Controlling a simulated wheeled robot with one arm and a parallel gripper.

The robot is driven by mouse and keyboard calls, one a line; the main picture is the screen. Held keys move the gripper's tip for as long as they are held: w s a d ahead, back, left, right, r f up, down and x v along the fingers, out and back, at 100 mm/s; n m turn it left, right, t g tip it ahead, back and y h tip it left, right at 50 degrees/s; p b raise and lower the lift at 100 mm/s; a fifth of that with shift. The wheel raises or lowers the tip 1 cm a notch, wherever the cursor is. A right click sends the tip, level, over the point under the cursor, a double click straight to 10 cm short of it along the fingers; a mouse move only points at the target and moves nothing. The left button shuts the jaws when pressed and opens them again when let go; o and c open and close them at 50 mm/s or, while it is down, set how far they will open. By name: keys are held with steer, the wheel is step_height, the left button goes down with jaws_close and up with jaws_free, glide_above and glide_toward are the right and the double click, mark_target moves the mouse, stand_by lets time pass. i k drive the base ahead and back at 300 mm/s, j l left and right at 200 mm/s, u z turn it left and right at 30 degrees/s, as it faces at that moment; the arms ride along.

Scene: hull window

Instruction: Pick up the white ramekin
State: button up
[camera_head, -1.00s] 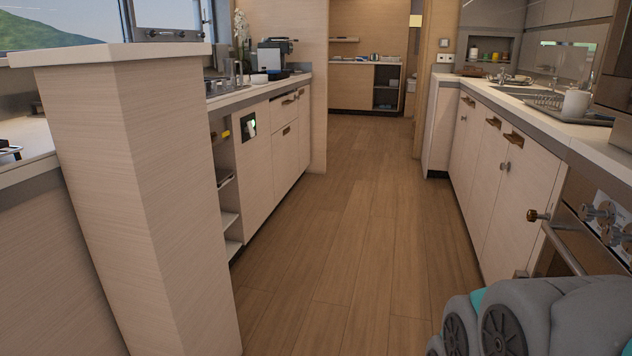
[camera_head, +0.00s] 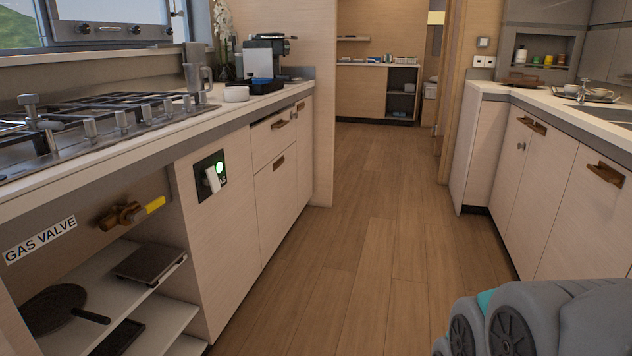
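A small white round dish (camera_head: 236,93), which looks like the ramekin, stands on the left counter. It is just past the stove and in front of the black and silver coffee machine (camera_head: 268,58). It is small in the picture and its inside cannot be made out. A grey part of my own arm shows at the bottom right. My gripper is not in view, and nothing shows it near the dish.
The gas stove (camera_head: 95,130) and a grey jug (camera_head: 197,68) are on the left counter. Open shelves (camera_head: 150,310) are below it. The right counter (camera_head: 560,105) has a sink and dishes. The wooden floor (camera_head: 370,230) between the counters is clear.

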mark_target(238, 93)
steer(key=i+u, duration=0.15)
steer(key=i, duration=0.35)
steer(key=i+l+u, duration=0.15)
steer(key=i, duration=0.35)
steer(key=i+l+u, duration=0.15)
steer(key=i, duration=0.3)
steer(key=i+l+u, duration=0.2)
steer(key=i, duration=0.3)
